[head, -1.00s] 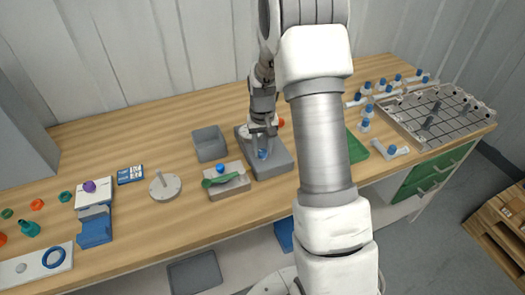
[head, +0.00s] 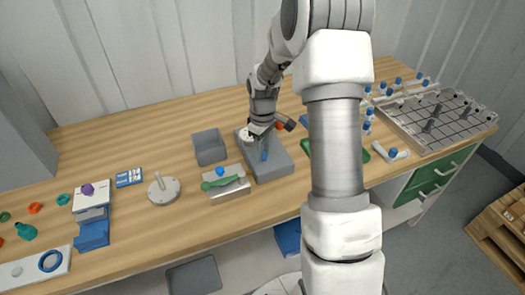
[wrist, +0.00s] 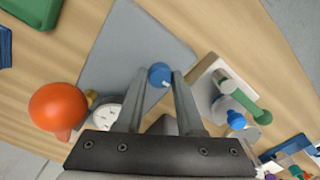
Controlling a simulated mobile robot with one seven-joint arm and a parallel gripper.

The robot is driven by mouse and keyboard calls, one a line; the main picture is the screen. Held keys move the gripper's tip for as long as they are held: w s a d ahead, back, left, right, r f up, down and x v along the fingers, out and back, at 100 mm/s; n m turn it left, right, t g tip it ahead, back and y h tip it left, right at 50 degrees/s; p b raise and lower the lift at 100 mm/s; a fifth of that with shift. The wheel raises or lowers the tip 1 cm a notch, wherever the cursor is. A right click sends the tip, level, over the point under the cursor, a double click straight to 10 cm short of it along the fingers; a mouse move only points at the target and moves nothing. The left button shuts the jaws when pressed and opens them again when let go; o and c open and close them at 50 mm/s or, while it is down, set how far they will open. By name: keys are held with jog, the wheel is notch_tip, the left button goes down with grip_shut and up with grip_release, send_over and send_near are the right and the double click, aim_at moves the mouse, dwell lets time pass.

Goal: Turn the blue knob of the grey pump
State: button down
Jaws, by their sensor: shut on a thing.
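The grey pump (head: 270,168) stands on the wooden bench; its flat grey body also fills the middle of the wrist view (wrist: 125,55). Its blue knob (wrist: 160,74) sits between my two fingertips in the wrist view, and it shows as a small blue spot in the head view (head: 264,156). My gripper (wrist: 160,80) is shut on the blue knob, with one finger on either side. The pump's white dial gauge (wrist: 108,116) is partly hidden behind my left finger. A large orange-red knob (wrist: 58,107) lies left of the gauge.

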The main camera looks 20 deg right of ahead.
aim_at(263, 154)
dwell(0.4)
jog(key=c, duration=0.5)
grip_release()
notch_tip(263, 154, up, 18)
jog(key=shift+f+p, duration=0.25)
jog(key=shift+p, duration=0.05)
jog(key=shift+r, duration=0.1)
jog(key=s+a+r+m+t, duration=0.2)
jog(key=s+a, duration=0.1)
jog(key=s, duration=0.5)
jog(key=s+a+r+m+t, duration=0.1)
jog(key=s+a+r+m, duration=0.1)
jog(key=s, duration=0.6)
jog(key=s+a+r+m+t, duration=0.2)
jog(key=s+a+r, duration=0.1)
jog(key=s, duration=0.5)
jog(key=shift+s+a+r+t, duration=0.15)
jog(key=shift+s+a, duration=0.05)
jog(key=shift+a, duration=0.25)
jog(key=shift+s+a+r+t, duration=0.1)
jog(key=shift+s+a+t, duration=0.1)
jog(key=shift+a, duration=0.2)
